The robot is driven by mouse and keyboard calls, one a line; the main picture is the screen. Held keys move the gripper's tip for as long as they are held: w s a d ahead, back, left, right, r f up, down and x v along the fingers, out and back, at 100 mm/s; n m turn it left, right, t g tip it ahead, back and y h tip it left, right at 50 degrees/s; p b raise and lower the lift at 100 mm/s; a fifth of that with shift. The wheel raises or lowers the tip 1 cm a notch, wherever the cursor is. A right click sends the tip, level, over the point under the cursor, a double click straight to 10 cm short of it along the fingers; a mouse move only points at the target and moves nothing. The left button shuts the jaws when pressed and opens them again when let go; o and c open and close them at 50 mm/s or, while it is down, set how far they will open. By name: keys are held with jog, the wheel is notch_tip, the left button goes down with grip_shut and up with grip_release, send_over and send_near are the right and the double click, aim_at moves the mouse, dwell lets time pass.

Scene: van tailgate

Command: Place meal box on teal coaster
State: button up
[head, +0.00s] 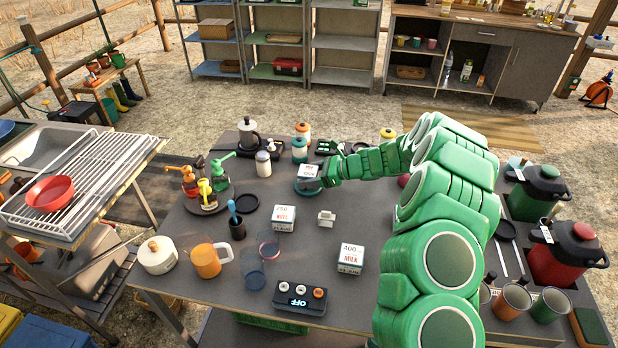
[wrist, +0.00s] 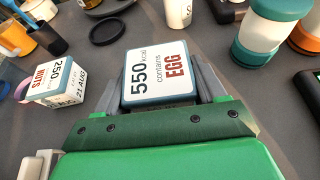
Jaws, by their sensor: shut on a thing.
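My gripper (head: 318,178) is shut on a white meal box (head: 309,171) with a blue-teal lower edge. In the wrist view the box (wrist: 158,76) sits between the two fingers, and its label reads 550 kcal, contains EGG. A dark teal round edge, apparently the teal coaster (head: 307,188), shows directly below the box in the head view. The box and gripper cover most of it, and I cannot tell whether the box touches it. In the wrist view no teal coaster shows.
A 250 NUTS box (head: 284,217) and a 400 MILK box (head: 350,258) stand nearer on the table. A black coaster (head: 251,201) lies to the left. Jars (head: 299,150) stand behind the held box. An orange mug (head: 206,261) and a display unit (head: 300,298) are in front.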

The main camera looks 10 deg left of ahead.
jog(key=shift+f, duration=0.3)
jog(key=shift+f, duration=0.1)
jog(key=o, duration=1.1)
